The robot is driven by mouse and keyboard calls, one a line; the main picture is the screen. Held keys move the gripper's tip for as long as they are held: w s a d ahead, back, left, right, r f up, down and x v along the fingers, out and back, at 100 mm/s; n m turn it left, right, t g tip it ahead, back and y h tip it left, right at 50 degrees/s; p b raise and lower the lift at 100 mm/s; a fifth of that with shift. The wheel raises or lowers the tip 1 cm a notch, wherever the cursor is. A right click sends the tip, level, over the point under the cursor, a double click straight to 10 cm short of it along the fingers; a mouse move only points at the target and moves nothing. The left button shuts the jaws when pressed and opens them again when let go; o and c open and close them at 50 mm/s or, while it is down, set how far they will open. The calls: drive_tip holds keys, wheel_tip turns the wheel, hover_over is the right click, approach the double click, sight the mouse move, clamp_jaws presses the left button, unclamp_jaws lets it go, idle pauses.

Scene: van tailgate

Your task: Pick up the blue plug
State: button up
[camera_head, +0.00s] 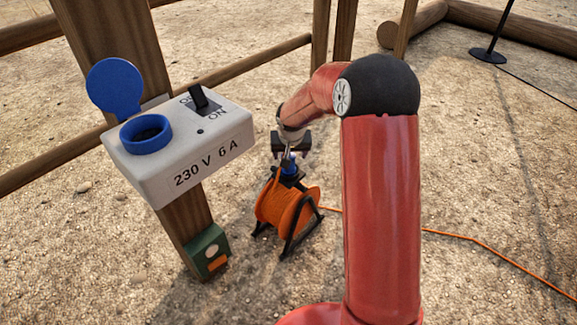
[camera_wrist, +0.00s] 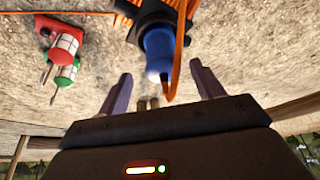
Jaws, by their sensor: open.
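The blue plug (camera_wrist: 158,50) shows in the wrist view with its pale end pointing toward my gripper. Its dark base sits at the orange cable reel (camera_head: 287,207). In the head view the plug (camera_head: 290,167) is a small blue patch on top of the reel, partly hidden by my gripper. My gripper (camera_wrist: 160,90) is open, with one finger to the left and one to the right below the plug's end. The plug's end lies just beyond the fingertips, and I see no contact. An orange cord runs down beside the plug.
A white socket box (camera_head: 180,145) marked 230 V 6 A, with an open blue lid (camera_head: 115,88), is on a wooden post at left. A green box (camera_head: 207,252) is lower on the post. Wooden rails surround the gravel.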

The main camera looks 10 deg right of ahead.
sight(292, 170)
drive_tip(key=x, duration=0.5)
drive_tip(key=shift+w+a+f+b, duration=0.15)
drive_tip(key=shift+w+f+b, duration=0.1)
drive_tip(key=shift+f+b, duration=0.05)
drive_tip(key=c, duration=1.2)
